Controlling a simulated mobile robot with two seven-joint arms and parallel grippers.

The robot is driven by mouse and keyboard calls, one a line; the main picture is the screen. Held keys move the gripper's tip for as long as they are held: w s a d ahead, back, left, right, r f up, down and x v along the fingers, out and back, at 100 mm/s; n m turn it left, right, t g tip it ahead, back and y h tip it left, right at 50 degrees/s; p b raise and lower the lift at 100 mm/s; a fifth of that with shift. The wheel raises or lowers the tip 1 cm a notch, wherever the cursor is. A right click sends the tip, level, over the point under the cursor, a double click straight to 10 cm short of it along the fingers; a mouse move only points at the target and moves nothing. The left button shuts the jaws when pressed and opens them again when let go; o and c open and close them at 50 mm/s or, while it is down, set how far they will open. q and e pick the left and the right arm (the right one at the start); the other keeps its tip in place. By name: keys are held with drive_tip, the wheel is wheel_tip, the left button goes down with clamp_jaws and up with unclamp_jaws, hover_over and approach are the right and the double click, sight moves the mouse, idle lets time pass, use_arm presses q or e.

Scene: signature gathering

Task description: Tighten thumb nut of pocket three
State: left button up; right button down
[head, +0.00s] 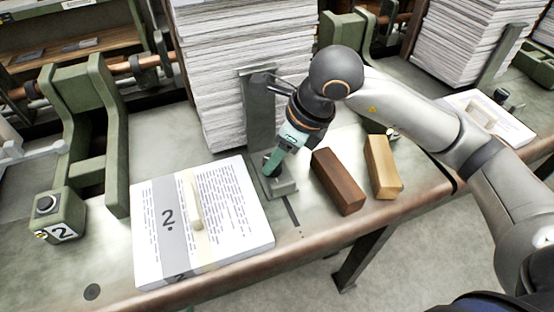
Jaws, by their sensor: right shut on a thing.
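My right gripper (277,162) reaches down from the right to the foot of a grey-green upright bracket (259,112). It is shut on what seems to be the thumb nut, a small dark part low on the bracket's base plate (282,188). The fingers hide most of the nut, so I cannot tell how tight it is. The bracket stands against the front of a tall paper stack (215,75). No number three shows on this pocket. My left gripper is not in view.
A banded paper bundle marked 2 (240,215) lies left of the gripper. A dark wooden block (338,181) and a light one (382,167) lie right. A green button box marked 2 (60,212) stands far left. The bench's front edge is close.

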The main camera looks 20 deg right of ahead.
drive_tip(key=m+h+b, duration=0.1)
drive_tip(key=m, duration=0.1)
drive_tip(key=shift+a+f+m+t+b, duration=0.1)
drive_tip(key=shift+a+m+t+b, duration=0.05)
drive_tip(key=shift+m+t+b, duration=0.25)
drive_tip(key=shift+s+m+h+b, duration=0.1)
drive_tip(key=shift+m+h+b, duration=0.2)
drive_tip(key=shift+m+b, duration=0.45)
drive_tip(key=shift+a+m, duration=0.1)
drive_tip(key=shift+m, duration=0.45)
drive_tip(key=shift+m+h+b, duration=0.4)
drive_tip(key=shift+m, duration=0.3)
drive_tip(key=shift+a+m+t+h+b, duration=0.1)
drive_tip(key=shift+m+t+h+b, duration=0.2)
drive_tip(key=shift+m, duration=0.5)
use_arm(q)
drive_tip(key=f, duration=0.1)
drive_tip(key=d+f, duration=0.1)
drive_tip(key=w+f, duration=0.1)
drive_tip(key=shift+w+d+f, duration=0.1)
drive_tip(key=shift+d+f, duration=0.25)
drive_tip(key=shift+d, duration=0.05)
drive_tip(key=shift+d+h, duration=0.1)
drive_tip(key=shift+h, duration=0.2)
use_arm(e)
drive_tip(key=shift+m, duration=0.3)
